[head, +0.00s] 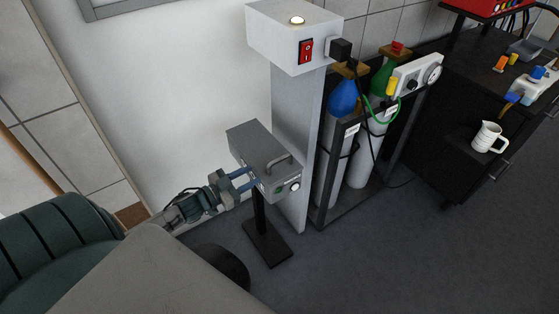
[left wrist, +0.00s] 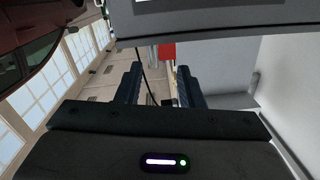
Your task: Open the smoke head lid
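A grey metal box (head: 262,150) stands on a black post and base. It has a bar handle (head: 281,164) and, on its front end, a small green mark and a round white button. The box looks closed; I cannot tell where its lid parts from the body. My left gripper (head: 250,180) is at the box's lower left side, its two blue fingers apart and pointing at it. In the left wrist view the fingers (left wrist: 158,84) are open with nothing between them, and a grey edge (left wrist: 215,34) lies above and beyond them. Contact is unclear. My right gripper is not seen.
A grey pillar (head: 294,130) with a red-switch box stands behind. A black rack (head: 325,215) of gas cylinders is to its right. A dark cabinet (head: 480,110) with a white jug (head: 488,137) is farther right. The floor (head: 380,260) in front is clear.

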